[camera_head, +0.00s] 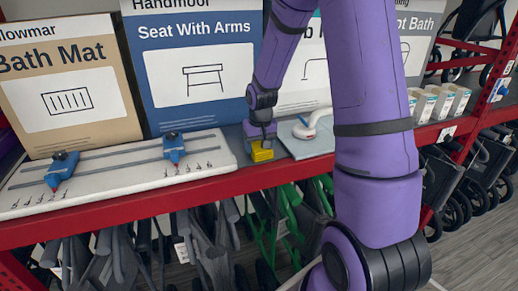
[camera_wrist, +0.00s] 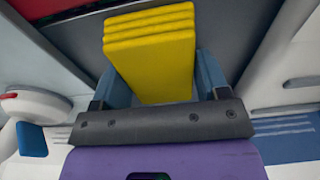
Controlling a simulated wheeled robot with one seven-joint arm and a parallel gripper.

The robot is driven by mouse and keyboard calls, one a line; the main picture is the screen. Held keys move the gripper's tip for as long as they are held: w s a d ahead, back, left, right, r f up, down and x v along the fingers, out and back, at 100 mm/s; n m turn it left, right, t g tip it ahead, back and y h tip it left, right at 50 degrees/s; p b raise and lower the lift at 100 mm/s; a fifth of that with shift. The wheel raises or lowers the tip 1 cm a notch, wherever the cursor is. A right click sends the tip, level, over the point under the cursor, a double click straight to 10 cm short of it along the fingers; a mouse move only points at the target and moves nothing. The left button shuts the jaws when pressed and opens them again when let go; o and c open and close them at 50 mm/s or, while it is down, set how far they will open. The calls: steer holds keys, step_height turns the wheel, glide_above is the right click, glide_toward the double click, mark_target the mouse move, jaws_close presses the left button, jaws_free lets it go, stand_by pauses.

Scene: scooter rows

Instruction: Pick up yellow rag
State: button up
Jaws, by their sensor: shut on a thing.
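The yellow rag (camera_wrist: 150,55) is a folded, layered block between the two blue fingers of my gripper (camera_wrist: 155,85) in the wrist view. In the head view the yellow rag (camera_head: 262,151) shows small, just below my gripper (camera_head: 261,138) at the front of the shelf. My gripper is shut on the rag. Whether the rag still touches the shelf is unclear. My purple arm hides part of the shelf to the right.
A white board with blue clamps (camera_head: 120,168) lies left of my gripper. A pale blue board with a white handle (camera_head: 308,136) lies close on the right. Large boxes (camera_head: 195,60) stand behind. A red shelf edge (camera_head: 130,212) runs in front, with folded scooters below.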

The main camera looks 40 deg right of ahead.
mark_target(258, 146)
steer(key=shift+r, duration=0.1)
steer(key=shift+r, duration=0.5)
step_height(258, 146, up, 2)
steer(key=shift+r, duration=0.1)
steer(key=shift+s+a+r, duration=0.2)
steer(key=shift+s+a, duration=0.2)
steer(key=shift+a, duration=0.1)
steer(key=s+a+r, duration=0.1)
steer(key=s+a, duration=0.8)
steer(key=a, duration=0.2)
steer(key=shift+s+a+r, duration=0.15)
steer(key=shift+s, duration=0.15)
steer(key=o, duration=0.3)
steer(key=shift+c, duration=1.1)
